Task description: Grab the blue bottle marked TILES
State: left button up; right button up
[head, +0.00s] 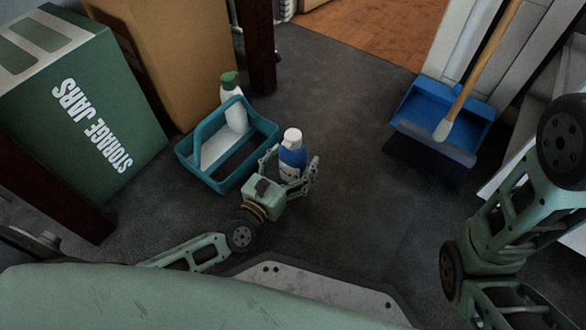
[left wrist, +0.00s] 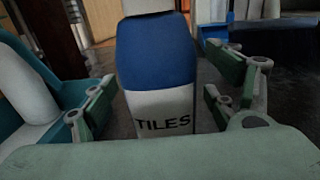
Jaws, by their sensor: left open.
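The blue bottle marked TILES (head: 292,157) stands upright on the dark floor, with a white cap and a blue body. In the left wrist view the bottle (left wrist: 158,75) fills the middle, its TILES label facing my palm. My left gripper (head: 291,172) is open, with a finger on each side of the bottle. In the left wrist view my left gripper's fingers (left wrist: 160,95) show gaps to the bottle on both sides. My right gripper is out of view; only parts of my right arm show at the right.
A teal caddy (head: 264,128) holding a white bottle with a green top (head: 234,106) stands close left of the blue bottle. A green storage jars box (head: 135,120) is at the left. A blue dustpan (head: 405,112) and broom are at the right. Floor between is clear.

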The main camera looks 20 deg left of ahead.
pick_arm(q)
jog(key=shift+c, duration=0.5)
jog(key=c, duration=1.5)
jog(key=shift+r, duration=0.1)
jog(key=shift+c, duration=0.3)
jog(key=shift+r, duration=0.1)
